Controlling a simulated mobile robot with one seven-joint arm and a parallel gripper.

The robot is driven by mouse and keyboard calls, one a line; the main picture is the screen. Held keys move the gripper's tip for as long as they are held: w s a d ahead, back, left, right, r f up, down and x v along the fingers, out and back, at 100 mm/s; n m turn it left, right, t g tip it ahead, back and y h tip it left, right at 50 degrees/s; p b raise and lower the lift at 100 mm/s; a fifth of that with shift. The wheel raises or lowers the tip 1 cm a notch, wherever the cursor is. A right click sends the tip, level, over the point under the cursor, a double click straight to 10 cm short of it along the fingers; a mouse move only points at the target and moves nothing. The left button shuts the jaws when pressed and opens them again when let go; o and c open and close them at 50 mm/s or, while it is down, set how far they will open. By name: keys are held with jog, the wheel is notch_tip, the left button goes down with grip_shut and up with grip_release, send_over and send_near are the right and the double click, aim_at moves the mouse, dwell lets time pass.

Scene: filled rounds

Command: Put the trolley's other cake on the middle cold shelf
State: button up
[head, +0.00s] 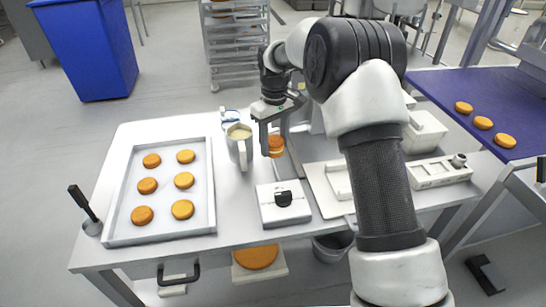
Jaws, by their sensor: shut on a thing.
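My gripper (272,128) is shut on a small orange-brown round cake (276,147), held above the white table, just right of a pale jug (240,146). The arm comes in from the right and hides part of the table behind it. A metal rack trolley (237,62) with several shelves stands on the floor at the back; brownish things on its upper shelves are too small to tell. I cannot make out a cold shelf in this view.
A tray (209,222) with several similar rounds lies on the table's left. A white box with a black knob (283,200) sits in front of the gripper. A purple belt (450,88) with three rounds is at right. A blue bin (88,55) stands back left.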

notch_tip(320, 180, down, 8)
jog(key=shift+f+b, duration=0.25)
jog(key=shift+b, duration=0.25)
jog(key=shift+f, duration=0.15)
jog(key=o, duration=0.7)
